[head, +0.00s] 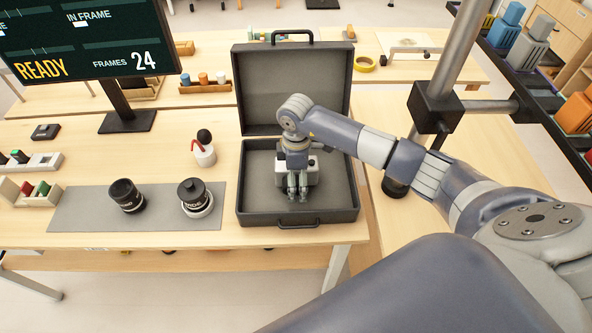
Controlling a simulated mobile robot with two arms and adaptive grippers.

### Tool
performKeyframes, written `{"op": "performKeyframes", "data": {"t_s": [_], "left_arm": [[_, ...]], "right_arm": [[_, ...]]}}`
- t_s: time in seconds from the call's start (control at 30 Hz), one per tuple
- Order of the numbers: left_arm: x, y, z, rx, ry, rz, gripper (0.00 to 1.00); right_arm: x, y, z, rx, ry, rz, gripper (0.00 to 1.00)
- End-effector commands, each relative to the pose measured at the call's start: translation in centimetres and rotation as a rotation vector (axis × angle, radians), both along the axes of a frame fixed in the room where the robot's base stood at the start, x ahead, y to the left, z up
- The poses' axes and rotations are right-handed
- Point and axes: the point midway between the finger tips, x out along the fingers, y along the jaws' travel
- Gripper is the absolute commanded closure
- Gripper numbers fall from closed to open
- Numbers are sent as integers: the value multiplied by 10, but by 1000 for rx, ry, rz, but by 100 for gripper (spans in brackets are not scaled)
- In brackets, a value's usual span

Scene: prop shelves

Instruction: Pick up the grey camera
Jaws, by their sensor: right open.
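The grey camera (313,172) is a light grey body with dark parts on top, lying inside the open dark case (258,211). My right gripper (297,193) reaches down into the case, over the front of the camera. Its fingers are open. They hide part of the camera, and I cannot tell whether they touch it. My left gripper is not in view.
The case lid (256,90) stands open behind. Two black lenses (127,196) (193,197) stand on a grey mat (82,214) to the left. A metal pole (458,48) rises at right.

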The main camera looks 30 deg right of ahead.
Motion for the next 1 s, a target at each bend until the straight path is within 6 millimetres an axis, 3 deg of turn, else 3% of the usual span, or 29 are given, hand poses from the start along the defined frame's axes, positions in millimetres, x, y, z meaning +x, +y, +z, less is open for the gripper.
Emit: {"op": "performKeyframes", "data": {"t_s": [0.17, 0.5, 0.77, 1.0], "left_arm": [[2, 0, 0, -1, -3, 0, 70], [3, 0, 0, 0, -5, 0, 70], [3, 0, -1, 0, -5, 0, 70], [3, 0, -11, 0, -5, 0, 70]], "right_arm": [[0, 0, -1, 0, -1, 1, 1], [0, 0, 0, 1, 0, 0, 68], [1, 0, 2, 1, -4, 0, 68], [3, 1, 35, 2, -10, 2, 68]]}}
